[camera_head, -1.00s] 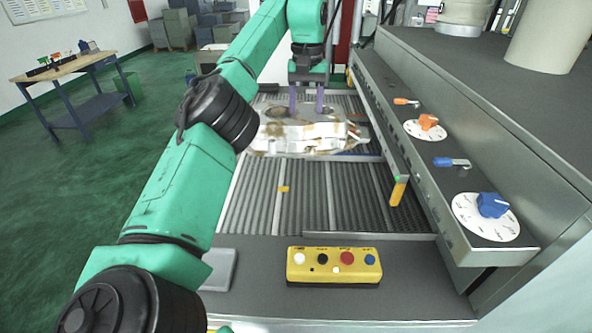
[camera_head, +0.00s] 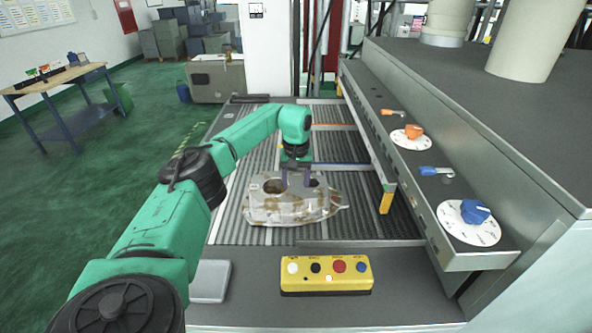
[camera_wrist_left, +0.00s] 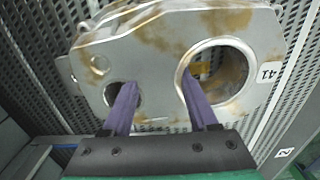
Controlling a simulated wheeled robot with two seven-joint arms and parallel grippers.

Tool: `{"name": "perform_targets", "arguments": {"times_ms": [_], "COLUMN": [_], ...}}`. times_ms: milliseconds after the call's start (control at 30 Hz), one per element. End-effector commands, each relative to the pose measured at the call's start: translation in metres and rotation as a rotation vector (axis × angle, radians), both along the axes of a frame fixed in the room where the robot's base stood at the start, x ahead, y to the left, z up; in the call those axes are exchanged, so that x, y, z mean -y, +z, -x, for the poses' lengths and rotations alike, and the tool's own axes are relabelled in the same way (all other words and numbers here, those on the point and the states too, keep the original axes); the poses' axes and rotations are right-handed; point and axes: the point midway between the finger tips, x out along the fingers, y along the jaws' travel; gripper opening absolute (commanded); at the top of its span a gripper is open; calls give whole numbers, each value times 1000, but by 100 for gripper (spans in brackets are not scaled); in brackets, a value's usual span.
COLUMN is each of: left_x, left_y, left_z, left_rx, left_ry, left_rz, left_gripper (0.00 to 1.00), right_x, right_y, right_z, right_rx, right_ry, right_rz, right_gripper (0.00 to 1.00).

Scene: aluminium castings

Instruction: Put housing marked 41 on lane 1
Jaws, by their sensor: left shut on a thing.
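The housing (camera_head: 292,208) is a flat, silvery casting with brown stains, over the near part of the ribbed conveyor. In the left wrist view the housing (camera_wrist_left: 150,60) bears a label reading 41 (camera_wrist_left: 268,73) and has a large and a smaller round hole. My left gripper (camera_head: 298,180) comes down on it from above. The gripper's purple fingers (camera_wrist_left: 163,105) stand one at each hole, shut on the metal between them. I cannot tell whether the housing touches the conveyor. My right gripper does not show.
The conveyor (camera_head: 225,228) has an orange line (camera_head: 333,126) and a blue line (camera_head: 342,164) across it, behind the housing. A yellow button box (camera_head: 326,274) stands in front. A grey cabinet with dials (camera_head: 470,222) borders the right side. A small label (camera_wrist_left: 284,153) shows beside the housing.

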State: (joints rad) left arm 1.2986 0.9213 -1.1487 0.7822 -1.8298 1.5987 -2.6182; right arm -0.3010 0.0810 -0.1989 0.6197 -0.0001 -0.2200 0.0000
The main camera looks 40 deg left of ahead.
Motion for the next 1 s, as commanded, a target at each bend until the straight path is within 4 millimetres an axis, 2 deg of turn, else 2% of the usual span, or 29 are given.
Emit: {"name": "perform_targets", "arguments": {"times_ms": [200,233,300,733,867,1000], "left_x": [0,0,0,0,0,0], "left_y": [-2,-4,-4,2,20,51], "left_z": [-1,0,0,-1,-2,-2], "left_rx": [6,1,1,4,8,9], "left_ry": [0,0,0,-1,-1,0], "left_rz": [2,0,0,0,0,0], "left_gripper": [0,64,90,90,90,90], "right_x": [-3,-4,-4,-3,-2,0], "right_y": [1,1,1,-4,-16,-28], "right_z": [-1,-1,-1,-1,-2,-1], "right_rx": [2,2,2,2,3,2], "right_ry": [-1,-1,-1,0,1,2], "right_rz": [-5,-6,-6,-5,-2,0], "right_gripper": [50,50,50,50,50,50]}}
